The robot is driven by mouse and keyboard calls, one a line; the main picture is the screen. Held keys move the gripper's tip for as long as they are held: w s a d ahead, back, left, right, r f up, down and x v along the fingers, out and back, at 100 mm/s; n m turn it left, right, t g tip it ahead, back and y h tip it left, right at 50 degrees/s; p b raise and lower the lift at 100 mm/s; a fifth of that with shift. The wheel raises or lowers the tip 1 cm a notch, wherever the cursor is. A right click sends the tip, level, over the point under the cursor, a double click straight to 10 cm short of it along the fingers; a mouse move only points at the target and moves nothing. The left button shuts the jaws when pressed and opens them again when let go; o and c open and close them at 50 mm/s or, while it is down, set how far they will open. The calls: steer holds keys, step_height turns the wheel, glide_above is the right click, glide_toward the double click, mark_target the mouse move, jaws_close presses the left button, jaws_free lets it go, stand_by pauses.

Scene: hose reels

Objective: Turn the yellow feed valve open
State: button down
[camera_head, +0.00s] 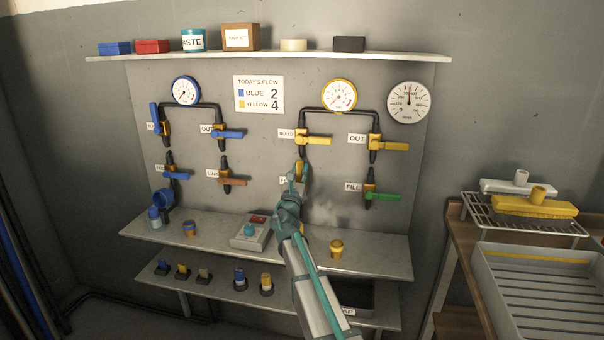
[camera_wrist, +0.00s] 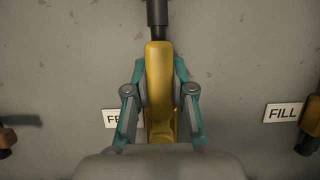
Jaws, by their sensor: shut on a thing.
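The yellow feed valve's handle (camera_wrist: 159,85) is upright in the wrist view, in line with the black pipe above it. In the head view the yellow handle (camera_head: 301,168) shows partly behind my gripper (camera_head: 297,178). In the wrist view my gripper (camera_wrist: 160,98) has its teal fingers on both sides of the handle, shut on it. The label beside it (camera_wrist: 111,118) is partly covered by a finger; only its first letters show. The valve body behind the handle is mostly hidden.
A yellow lever (camera_head: 314,140) is level just above, and another (camera_head: 390,146) is level at upper right. The green fill lever (camera_head: 382,197) is to the right, the orange one (camera_head: 233,182) to the left. Below is a shelf (camera_head: 375,257) with a grey box (camera_head: 250,233) and a yellow cup (camera_head: 336,249).

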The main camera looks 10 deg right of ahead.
steer(key=shift+w+a, duration=0.1)
steer(key=shift+a, duration=0.05)
steer(key=c, duration=1)
jaws_free()
steer(key=shift+o, duration=0.2)
steer(key=shift+s+a+f, duration=0.1)
steer(key=shift+s+f, duration=0.05)
steer(key=shift+s, duration=0.25)
steer(key=v, duration=1)
steer(key=shift+s+a+f, duration=0.1)
steer(key=shift+s, duration=0.15)
steer(key=shift+s+a+f, duration=0.1)
steer(key=shift+s+a, duration=0.05)
steer(key=shift+s, duration=0.15)
